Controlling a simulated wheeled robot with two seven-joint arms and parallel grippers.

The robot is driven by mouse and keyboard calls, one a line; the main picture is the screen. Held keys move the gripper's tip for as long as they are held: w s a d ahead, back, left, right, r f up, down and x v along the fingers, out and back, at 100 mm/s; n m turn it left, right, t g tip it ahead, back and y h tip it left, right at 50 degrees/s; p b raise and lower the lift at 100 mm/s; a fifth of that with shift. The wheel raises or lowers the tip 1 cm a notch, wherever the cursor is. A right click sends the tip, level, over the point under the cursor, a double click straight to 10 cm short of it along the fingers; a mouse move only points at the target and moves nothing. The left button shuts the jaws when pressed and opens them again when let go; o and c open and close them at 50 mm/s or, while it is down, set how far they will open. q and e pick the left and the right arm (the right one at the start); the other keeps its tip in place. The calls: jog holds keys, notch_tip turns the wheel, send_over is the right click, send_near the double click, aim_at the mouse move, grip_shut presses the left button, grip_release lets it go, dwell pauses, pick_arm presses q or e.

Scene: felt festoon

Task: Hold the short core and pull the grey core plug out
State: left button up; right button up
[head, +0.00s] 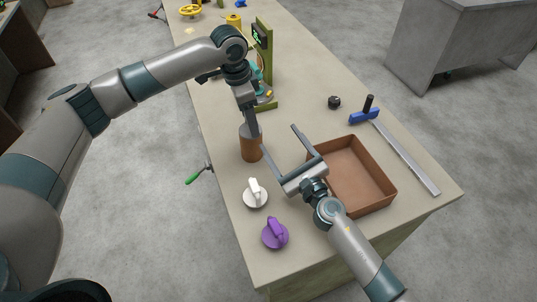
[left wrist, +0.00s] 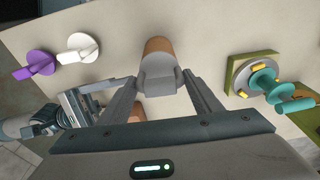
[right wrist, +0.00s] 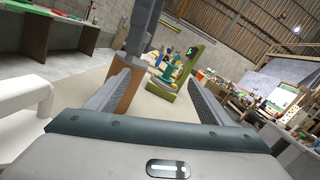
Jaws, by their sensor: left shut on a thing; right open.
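The short core (head: 251,150) is a brown cylinder standing upright on the bench. The grey core plug (head: 250,129) is at its top end; the left wrist view also shows the plug (left wrist: 158,82) against the brown core (left wrist: 158,46). My left gripper (head: 250,116) comes down from above and is shut on the grey plug. My right gripper (head: 278,137) is open and empty, low over the bench to the right of the core. In the right wrist view the core (right wrist: 128,88) stands ahead, close to the left finger. How far the plug sits in the core is hidden.
A brown tray (head: 355,175) lies right of the core. A white knob (head: 255,193) and a purple knob (head: 275,235) are nearer the front. A green stand (head: 265,50) is behind my left gripper. A blue-handled metal bar (head: 405,155) lies at the right.

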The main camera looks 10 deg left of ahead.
aim_at(251, 143)
jog(key=shift+s+a+f+m+g+y, duration=0.2)
jog(key=shift+s+a+f+m+g, duration=0.1)
jog(key=shift+s+a+f+g, duration=0.3)
jog(key=shift+s+a+f+m+g+y, duration=0.2)
jog(key=shift+s+a+f+m+g, duration=0.15)
jog(key=shift+a+f, duration=0.25)
jog(key=shift+s+a+f+m+g+y, duration=0.35)
jog(key=shift+a+f+g, duration=0.1)
jog(key=shift+a+g, duration=0.15)
jog(key=shift+w, duration=0.15)
jog(key=x, duration=1.2)
jog(key=shift+d, duration=0.1)
jog(key=shift+f, duration=0.1)
jog(key=c, duration=1.2)
